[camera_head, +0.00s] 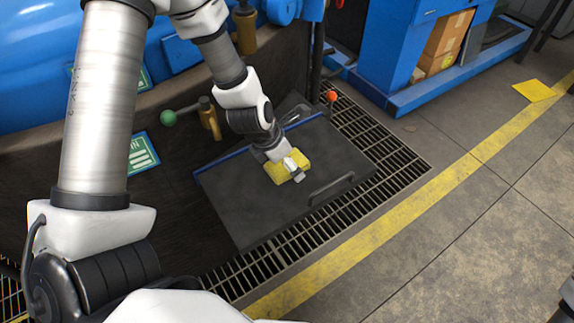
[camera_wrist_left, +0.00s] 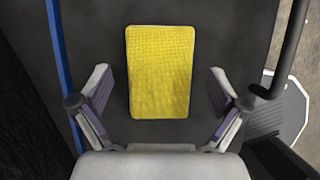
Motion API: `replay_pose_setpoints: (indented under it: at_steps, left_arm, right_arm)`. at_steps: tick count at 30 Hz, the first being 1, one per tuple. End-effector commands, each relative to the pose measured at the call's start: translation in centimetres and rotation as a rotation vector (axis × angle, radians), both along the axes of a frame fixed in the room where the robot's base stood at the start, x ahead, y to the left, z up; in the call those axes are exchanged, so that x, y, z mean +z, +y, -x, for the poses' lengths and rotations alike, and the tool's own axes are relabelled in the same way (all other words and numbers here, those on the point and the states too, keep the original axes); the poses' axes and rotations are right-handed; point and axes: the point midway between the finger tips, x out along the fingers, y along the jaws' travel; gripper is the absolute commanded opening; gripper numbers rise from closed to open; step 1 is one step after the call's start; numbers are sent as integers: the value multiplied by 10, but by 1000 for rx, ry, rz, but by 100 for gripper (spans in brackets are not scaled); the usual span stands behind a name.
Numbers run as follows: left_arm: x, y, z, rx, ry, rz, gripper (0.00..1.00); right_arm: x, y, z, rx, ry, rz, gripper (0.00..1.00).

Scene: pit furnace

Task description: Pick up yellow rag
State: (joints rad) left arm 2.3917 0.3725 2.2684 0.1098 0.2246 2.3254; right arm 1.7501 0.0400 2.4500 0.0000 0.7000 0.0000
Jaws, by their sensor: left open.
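The yellow rag (camera_head: 303,158) lies flat on a dark grey panel (camera_head: 240,217) in the head view, partly hidden by my left gripper (camera_head: 287,170). In the left wrist view the whole rag (camera_wrist_left: 160,60) shows as a textured yellow rectangle, centred between the two fingers. My left gripper (camera_wrist_left: 160,85) is open, with one finger on each side of the rag and a clear gap to both edges. I cannot tell its exact height above the rag. My right gripper is not in view.
A dark handle (camera_head: 332,188) sits on the panel's front part. A red-orange knob (camera_head: 332,97) and a green knob (camera_head: 168,118) stand near the panel. A flat yellow sheet (camera_head: 534,91) lies on the floor at right.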

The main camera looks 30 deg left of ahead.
Motion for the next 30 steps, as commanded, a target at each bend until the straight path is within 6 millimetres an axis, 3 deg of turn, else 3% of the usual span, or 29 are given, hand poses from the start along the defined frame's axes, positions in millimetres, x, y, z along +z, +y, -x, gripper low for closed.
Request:
replay_pose_setpoints:
  at_steps: [12,15,18,26,30]
  left_arm:
    - [-1,0,0,0,0,0,98]
    - [-1,0,0,0,0,0,62]
    - [-1,0,0,0,0,0,33]
    - [-2,0,0,0,1,0,33]
    - [7,0,0,-1,1,-1,33]
  right_arm:
    - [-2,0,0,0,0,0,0]
    - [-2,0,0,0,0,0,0]
    - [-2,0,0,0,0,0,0]
    - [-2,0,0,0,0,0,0]
    - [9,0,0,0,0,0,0]
